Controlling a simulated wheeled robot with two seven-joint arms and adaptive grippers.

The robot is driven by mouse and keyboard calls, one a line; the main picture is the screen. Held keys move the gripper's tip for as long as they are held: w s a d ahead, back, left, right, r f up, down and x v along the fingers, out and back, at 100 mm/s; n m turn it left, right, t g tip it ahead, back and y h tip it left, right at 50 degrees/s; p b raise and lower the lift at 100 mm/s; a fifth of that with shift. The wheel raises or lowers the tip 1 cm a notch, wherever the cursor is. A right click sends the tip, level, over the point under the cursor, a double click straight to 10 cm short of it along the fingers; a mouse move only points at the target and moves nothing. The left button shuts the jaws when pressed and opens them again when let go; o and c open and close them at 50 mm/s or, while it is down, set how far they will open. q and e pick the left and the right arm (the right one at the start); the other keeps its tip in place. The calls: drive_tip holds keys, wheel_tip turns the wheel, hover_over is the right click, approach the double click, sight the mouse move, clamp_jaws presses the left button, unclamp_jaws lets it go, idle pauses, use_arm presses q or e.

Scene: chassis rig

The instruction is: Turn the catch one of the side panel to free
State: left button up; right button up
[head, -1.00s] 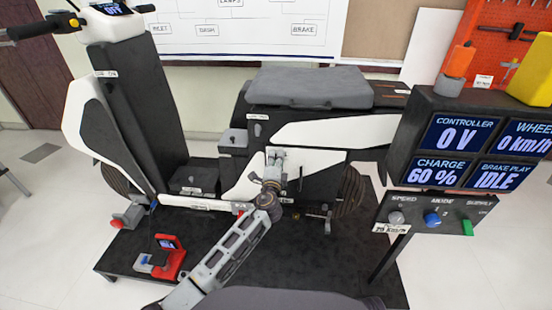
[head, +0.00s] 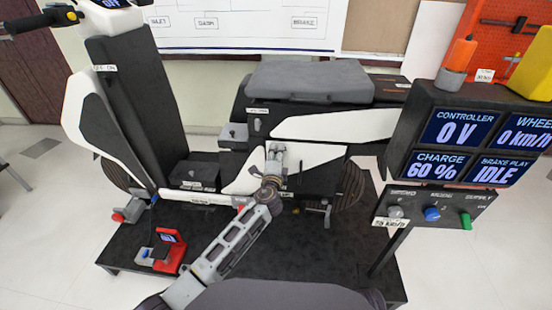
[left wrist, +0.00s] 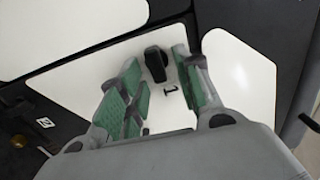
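The white side panel (left wrist: 95,88) fills much of the left wrist view, and its lower white part (head: 250,178) shows in the head view. Catch one, a black knob (left wrist: 155,63) beside a printed "1", is on the panel. My left gripper (left wrist: 158,85) is open, with green-padded fingers on either side of the catch. I cannot tell whether either finger touches it. In the head view my left gripper (head: 275,158) is at the panel and hides the catch. My right gripper is not in view.
The grey seat (head: 310,82) is above the panel. The display console (head: 480,150) stands at the right, and a red device (head: 170,252) sits on the black platform (head: 310,260).

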use_arm(q)
drive_tip(key=shift+s, duration=0.2)
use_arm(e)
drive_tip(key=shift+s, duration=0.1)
use_arm(q)
drive_tip(key=s, duration=1.1)
drive_tip(key=shift+s+a, duration=0.25)
drive_tip(key=shift+s, duration=0.05)
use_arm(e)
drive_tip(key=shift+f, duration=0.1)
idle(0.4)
use_arm(q)
wheel_tip(320, 180, up, 10)
drive_tip(key=p, duration=1)
drive_tip(key=shift+f, duration=0.15)
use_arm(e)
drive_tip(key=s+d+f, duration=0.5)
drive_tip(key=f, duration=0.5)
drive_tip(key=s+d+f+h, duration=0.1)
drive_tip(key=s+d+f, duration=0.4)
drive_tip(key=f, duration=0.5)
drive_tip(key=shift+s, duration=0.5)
